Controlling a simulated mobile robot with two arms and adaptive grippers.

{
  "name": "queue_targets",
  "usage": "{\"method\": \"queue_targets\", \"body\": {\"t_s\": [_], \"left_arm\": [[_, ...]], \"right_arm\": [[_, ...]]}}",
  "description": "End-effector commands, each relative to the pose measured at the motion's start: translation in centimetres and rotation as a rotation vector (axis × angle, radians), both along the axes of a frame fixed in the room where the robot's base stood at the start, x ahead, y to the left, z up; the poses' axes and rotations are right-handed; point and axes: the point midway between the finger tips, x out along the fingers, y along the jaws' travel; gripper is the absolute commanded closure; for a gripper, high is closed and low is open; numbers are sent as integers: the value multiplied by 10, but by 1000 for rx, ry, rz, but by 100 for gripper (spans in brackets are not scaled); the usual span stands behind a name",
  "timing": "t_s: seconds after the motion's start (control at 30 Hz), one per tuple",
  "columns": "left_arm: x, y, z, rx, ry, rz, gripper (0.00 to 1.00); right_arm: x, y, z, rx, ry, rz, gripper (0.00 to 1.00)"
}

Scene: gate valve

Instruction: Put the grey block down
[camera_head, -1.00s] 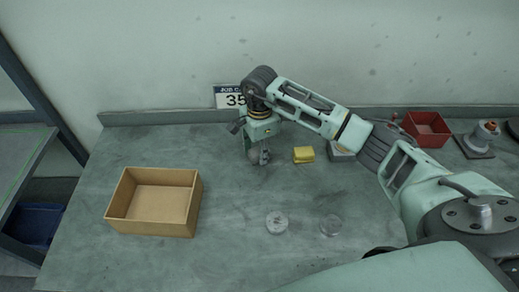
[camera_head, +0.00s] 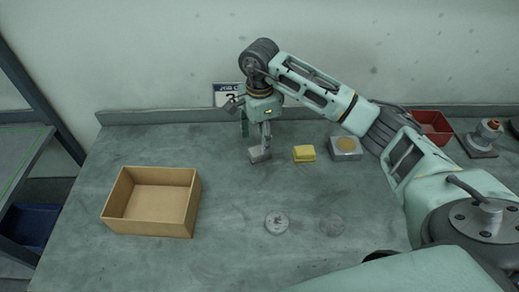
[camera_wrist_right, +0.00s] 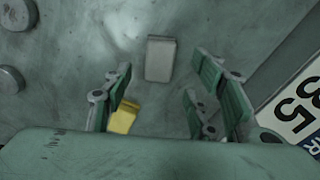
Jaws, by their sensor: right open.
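The grey block (camera_head: 259,154) lies on the table, left of the yellow block (camera_head: 304,153). In the right wrist view the grey block (camera_wrist_right: 160,58) lies beyond my fingertips, apart from them. My right gripper (camera_head: 256,133) is open and empty, raised just above and behind the grey block; its spread green-padded fingers show in the right wrist view (camera_wrist_right: 160,75). My left gripper is in none of the views.
An open cardboard box (camera_head: 150,205) stands at the left. Two round discs (camera_head: 277,223) (camera_head: 333,225) lie at the front middle. A grey piece with a tan round top (camera_head: 346,147), a red bin (camera_head: 433,127) and a valve-like part (camera_head: 484,138) stand right. The centre is clear.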

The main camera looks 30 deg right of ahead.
Motion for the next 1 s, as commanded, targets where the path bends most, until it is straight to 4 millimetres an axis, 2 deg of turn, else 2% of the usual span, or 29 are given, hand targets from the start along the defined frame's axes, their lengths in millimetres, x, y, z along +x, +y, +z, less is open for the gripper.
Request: {"method": "queue_targets", "body": {"t_s": [0.03, 0.2, 0.4, 1.0], "left_arm": [[0, 0, -7, 0, 0, 0, 60], [0, 0, -15, 0, 0, 0, 60], [-1, 0, -18, 0, 1, -1, 60], [-1, 0, -18, 1, 3, -1, 60]], "right_arm": [[2, -1, 10, 0, -6, -1, 47], [1, 0, 42, 0, -4, -1, 47], [0, 0, 61, 0, 0, 0, 47], [0, 0, 63, 0, 1, -1, 47]]}}
